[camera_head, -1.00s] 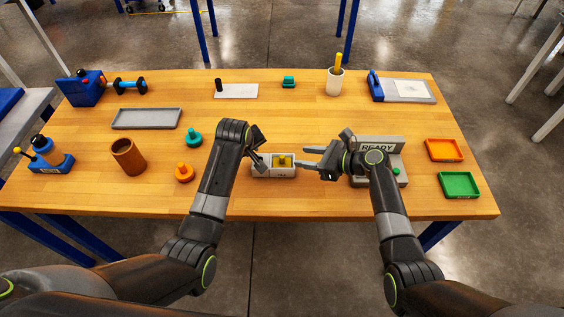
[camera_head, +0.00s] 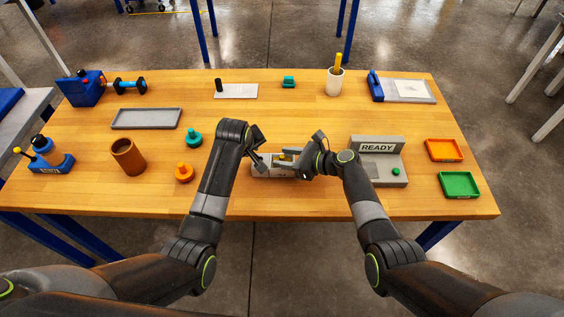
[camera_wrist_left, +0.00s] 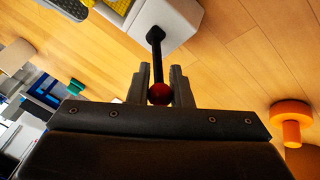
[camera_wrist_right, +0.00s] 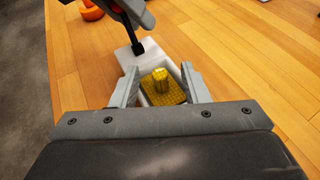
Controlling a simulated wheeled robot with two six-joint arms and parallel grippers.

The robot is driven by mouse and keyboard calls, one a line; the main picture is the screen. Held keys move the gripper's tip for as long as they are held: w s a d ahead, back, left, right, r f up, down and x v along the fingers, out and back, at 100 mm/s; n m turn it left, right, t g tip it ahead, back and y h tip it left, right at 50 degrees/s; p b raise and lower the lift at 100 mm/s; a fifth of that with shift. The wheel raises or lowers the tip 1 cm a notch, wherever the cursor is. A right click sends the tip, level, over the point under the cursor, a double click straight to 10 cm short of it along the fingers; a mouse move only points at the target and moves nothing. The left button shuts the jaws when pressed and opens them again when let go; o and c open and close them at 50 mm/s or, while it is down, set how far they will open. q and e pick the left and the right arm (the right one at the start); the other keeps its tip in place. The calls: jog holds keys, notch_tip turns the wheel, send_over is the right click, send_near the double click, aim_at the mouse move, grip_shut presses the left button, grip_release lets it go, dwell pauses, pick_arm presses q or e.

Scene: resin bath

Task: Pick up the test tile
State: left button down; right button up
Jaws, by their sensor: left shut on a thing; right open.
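The yellow gridded piece with a raised knob (camera_wrist_right: 161,87), which looks like the test tile, sits in the open white bath box (camera_wrist_right: 123,56). In the head view only a bit of yellow (camera_head: 283,157) shows, as my right arm covers the rest. My right gripper (camera_wrist_right: 160,70) is open, its fingers on either side of the yellow piece, apart from the knob. My left gripper (camera_wrist_left: 161,70) is shut on the red ball (camera_wrist_left: 160,94) of a black lever that runs to the box.
A grey READY station (camera_head: 393,172) stands just right of my right gripper. Orange (camera_head: 443,157) and green (camera_head: 474,191) trays lie at the right. A teal knobbed piece (camera_head: 193,138), an orange knobbed piece (camera_head: 184,173) and a brown cup (camera_head: 128,157) stand left.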

grip_shut()
notch_tip(320, 180, up, 10)
dwell(0.9)
pick_arm(q)
jog(key=c, duration=1.2)
grip_release()
jog(key=shift+c, duration=0.2)
